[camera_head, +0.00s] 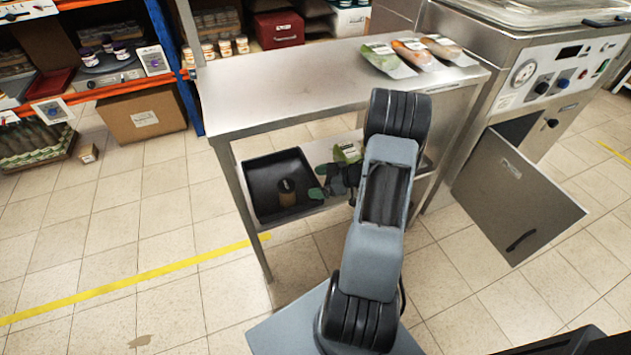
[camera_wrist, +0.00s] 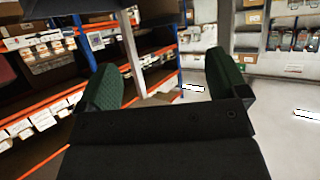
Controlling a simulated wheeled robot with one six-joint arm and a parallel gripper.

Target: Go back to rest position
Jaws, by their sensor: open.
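My gripper (camera_head: 318,181) is open, with its dark green fingers at the right edge of the black tray in the head view, at the height of the table's lower shelf. In the wrist view my gripper (camera_wrist: 163,82) shows both green pads wide apart with nothing between them. My grey arm reaches up from the bottom of the head view and hides part of the table and lower shelf. A brownish jar (camera_head: 287,193) stands in the black tray (camera_head: 262,212), apart from the fingers.
The steel table (camera_head: 270,80) carries several packets (camera_head: 413,52) at its right. A green packet (camera_head: 347,152) lies on the lower shelf behind my gripper. An open machine door (camera_head: 515,195) sticks out at the right. Blue-and-orange shelving (camera_head: 165,45) stands at the left.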

